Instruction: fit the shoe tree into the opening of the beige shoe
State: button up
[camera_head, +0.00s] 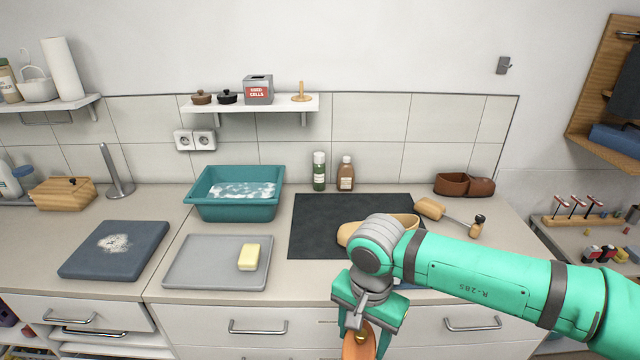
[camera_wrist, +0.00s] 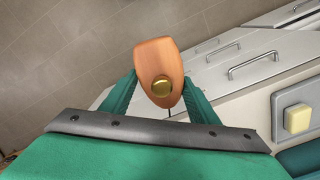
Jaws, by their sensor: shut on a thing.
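The beige shoe (camera_head: 350,233) lies on the dark mat, partly hidden behind my arm; I cannot make out its opening. My gripper (camera_head: 362,335) is in front of the counter's front edge, pointing down, apart from the shoe. It is shut on an orange-brown wooden piece with a brass knob, which looks like the shoe tree (camera_head: 358,346); its lower end is cut off in the head view. In the wrist view the shoe tree (camera_wrist: 158,62) sits between the green fingers of my gripper (camera_wrist: 158,90), knob facing the camera.
A wooden block on a curved metal strip (camera_head: 430,208), like a second shoe tree, lies right of the dark mat (camera_head: 310,225). A grey tray (camera_head: 195,265) with yellow soap and a teal basin (camera_head: 205,208) are left. Drawers are below.

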jog(key=w+a+f+n, duration=0.2)
jog(key=f, duration=0.8)
jog(key=w+a+f+n, duration=0.2)
jog(key=w+a+f, duration=0.1)
jog(key=f, duration=0.8)
jog(key=w+a+f+n, duration=0.2)
jog(key=w+a+f, duration=0.1)
jog(key=f, duration=0.8)
jog(key=shift+w+a+f+n, duration=0.2)
jog(key=shift+a+n, duration=0.05)
jog(key=shift+n, duration=0.15)
